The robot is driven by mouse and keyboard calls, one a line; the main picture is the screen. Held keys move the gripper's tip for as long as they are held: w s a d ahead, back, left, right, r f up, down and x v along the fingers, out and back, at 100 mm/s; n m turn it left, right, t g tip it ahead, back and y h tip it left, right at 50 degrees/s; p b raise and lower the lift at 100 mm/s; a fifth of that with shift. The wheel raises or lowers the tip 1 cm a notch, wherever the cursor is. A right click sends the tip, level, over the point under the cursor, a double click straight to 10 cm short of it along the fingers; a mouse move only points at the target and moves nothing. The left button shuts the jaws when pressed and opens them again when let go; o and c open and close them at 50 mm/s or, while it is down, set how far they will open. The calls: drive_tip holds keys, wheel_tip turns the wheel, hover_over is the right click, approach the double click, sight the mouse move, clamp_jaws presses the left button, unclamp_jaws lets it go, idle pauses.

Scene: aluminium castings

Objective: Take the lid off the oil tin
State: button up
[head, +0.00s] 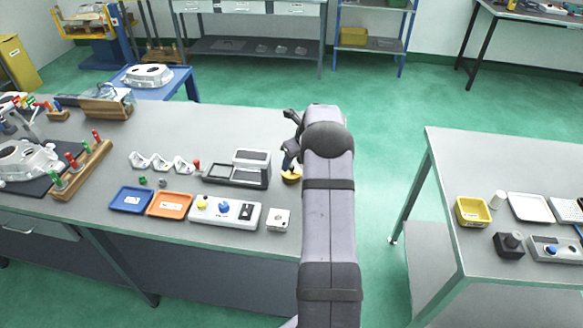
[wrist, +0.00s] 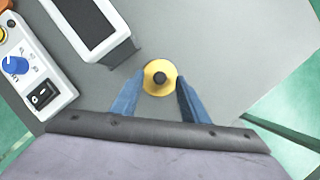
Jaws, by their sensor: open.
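The oil tin (wrist: 150,84) shows from above in the wrist view as a round yellow shape with a dark round knob (wrist: 161,78) at its middle. I cannot tell where its lid ends and its body begins. My gripper (wrist: 160,79) is open, its blue fingers on the left and right of the tin. I cannot tell whether they touch it. In the head view the yellow tin (head: 291,177) stands near the bench's right end, partly hidden by my gripper and arm.
A grey box-shaped device (head: 252,157) with a tray stands just left of the tin. A switch panel (head: 225,211) and blue (head: 131,200) and orange (head: 169,205) trays lie nearer the front. The bench's right edge is close to the tin.

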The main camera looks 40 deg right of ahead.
drive_tip(key=shift+x, duration=0.75)
clamp_jaws()
drive_tip(key=shift+r, duration=0.15)
